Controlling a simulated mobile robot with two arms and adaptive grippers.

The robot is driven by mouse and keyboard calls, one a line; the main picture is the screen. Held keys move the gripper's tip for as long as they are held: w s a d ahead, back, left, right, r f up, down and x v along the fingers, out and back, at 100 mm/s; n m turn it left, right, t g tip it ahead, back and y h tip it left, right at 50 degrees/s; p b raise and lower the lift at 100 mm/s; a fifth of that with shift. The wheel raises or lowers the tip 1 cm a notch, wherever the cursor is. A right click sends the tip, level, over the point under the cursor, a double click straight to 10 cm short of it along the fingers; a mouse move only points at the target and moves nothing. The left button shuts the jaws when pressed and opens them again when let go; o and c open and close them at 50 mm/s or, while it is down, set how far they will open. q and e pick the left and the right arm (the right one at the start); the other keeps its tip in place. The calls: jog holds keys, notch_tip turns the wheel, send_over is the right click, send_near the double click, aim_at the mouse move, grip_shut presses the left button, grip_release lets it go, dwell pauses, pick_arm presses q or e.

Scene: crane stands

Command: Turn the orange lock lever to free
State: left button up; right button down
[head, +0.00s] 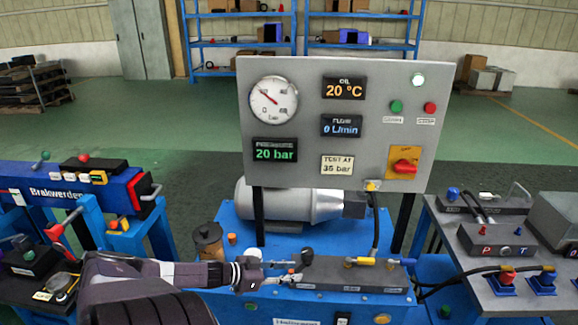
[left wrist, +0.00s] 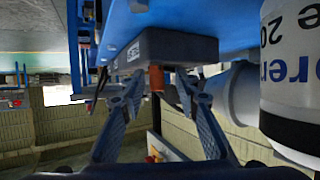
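A small orange cylinder-shaped part (left wrist: 156,78), which may be the lock lever, sticks out from a dark block (left wrist: 170,47) in the left wrist view. My left gripper (left wrist: 160,88) is open, with one finger on each side of the orange part and visible gaps between. In the head view, my left gripper (head: 288,279) is at the left end of the dark valve block (head: 352,279) on the blue bench, beside a black ball knob (head: 307,257). The lever's shape and angle are largely hidden there. My right gripper is not in view.
A hose (head: 376,225) runs down to the block. A brown-grey canister (head: 208,241) stands left of my gripper. A second table (head: 480,255) is at the right.

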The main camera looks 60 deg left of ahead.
pick_arm(q)
jog(key=shift+a, duration=0.2)
jog(key=shift+s+a+r, duration=0.1)
jog(key=shift+s+r, duration=0.05)
jog(key=shift+s, duration=0.25)
jog(key=v, duration=1.1)
jog(key=shift+c, duration=0.5)
